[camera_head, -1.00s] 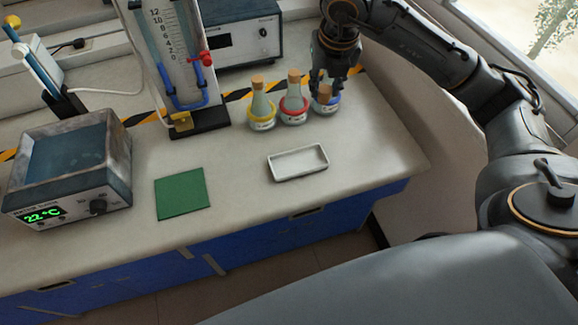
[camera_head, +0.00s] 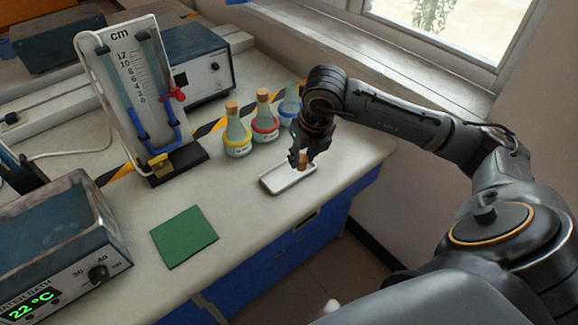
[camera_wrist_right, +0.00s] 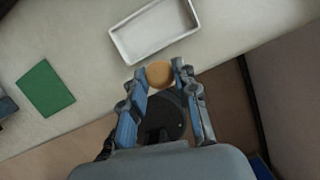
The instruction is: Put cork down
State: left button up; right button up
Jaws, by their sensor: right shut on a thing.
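My right gripper (camera_head: 302,158) is shut on a tan cork (camera_head: 303,161) and holds it over the right end of a small white tray (camera_head: 272,184) in the head view. In the right wrist view the cork (camera_wrist_right: 160,74) sits between the two fingertips, and the tray (camera_wrist_right: 124,47) shows beyond it, empty where visible. The blue-banded flask (camera_head: 288,106) stands behind my right gripper, and its top is partly hidden by the arm. My left gripper is not in view.
A yellow-banded flask (camera_head: 236,136) and a red-banded flask (camera_head: 264,120), both corked, stand left of the arm. A green mat (camera_head: 184,237) lies front left. A manometer stand (camera_head: 178,163) and a water bath (camera_head: 62,262) stand farther left.

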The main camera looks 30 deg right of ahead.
jog(key=b, duration=0.3)
send_near(287, 173)
jog(key=shift+x, duration=0.95)
jog(key=shift+w+d+f, duration=0.15)
jog(key=shift+w+f, duration=0.1)
jog(key=shift+w, duration=0.15)
jog(key=b+x, duration=0.2)
jog(key=x, duration=0.1)
jog(key=shift+s+f, duration=0.15)
jog(key=shift+f, duration=0.2)
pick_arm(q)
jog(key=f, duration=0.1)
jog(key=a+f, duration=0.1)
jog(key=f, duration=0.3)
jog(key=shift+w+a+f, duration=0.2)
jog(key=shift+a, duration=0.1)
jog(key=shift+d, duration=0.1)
pick_arm(e)
jog(key=shift+r, duration=0.1)
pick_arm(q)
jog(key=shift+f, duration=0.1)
pick_arm(e)
jog(key=shift+f+b, duration=0.25)
jog(key=shift+b, duration=0.1)
jog(key=o, duration=0.7)
jog(key=shift+o, duration=0.2)
